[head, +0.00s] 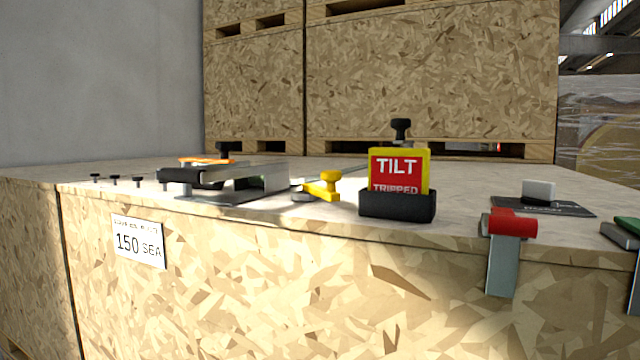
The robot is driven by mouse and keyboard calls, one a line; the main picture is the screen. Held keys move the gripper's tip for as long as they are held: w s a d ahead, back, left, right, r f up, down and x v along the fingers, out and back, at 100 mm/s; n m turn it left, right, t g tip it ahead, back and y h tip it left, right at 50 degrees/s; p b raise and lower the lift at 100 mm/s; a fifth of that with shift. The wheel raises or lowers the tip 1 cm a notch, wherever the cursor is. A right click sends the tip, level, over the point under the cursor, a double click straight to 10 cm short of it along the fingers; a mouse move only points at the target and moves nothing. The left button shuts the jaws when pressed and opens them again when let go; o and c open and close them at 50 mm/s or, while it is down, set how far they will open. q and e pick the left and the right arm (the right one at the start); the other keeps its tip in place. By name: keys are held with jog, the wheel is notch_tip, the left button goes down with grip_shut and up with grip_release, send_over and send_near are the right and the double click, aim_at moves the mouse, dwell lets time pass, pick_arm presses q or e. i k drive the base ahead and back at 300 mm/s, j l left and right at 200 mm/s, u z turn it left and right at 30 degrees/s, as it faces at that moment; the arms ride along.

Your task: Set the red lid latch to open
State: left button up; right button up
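The red lid latch (510,224) sits at the front top edge of the wooden crate, right of centre in the head view. Its red cylindrical handle lies roughly level along the edge, and a grey metal plate (503,268) hangs from it down the crate's front face. I cannot tell from this view whether the latch is set open or closed. Neither of my grippers shows in the head view.
A yellow and red TILT TRIPPED indicator (398,172) in a black holder stands left of the latch. A yellow-handled latch (323,187) and a metal bracket (262,178) lie further left. A green-handled latch (628,226) is at the right edge. Stacked crates (430,80) stand behind.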

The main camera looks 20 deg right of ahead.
aim_at(503, 221)
jog(key=z, duration=1.45)
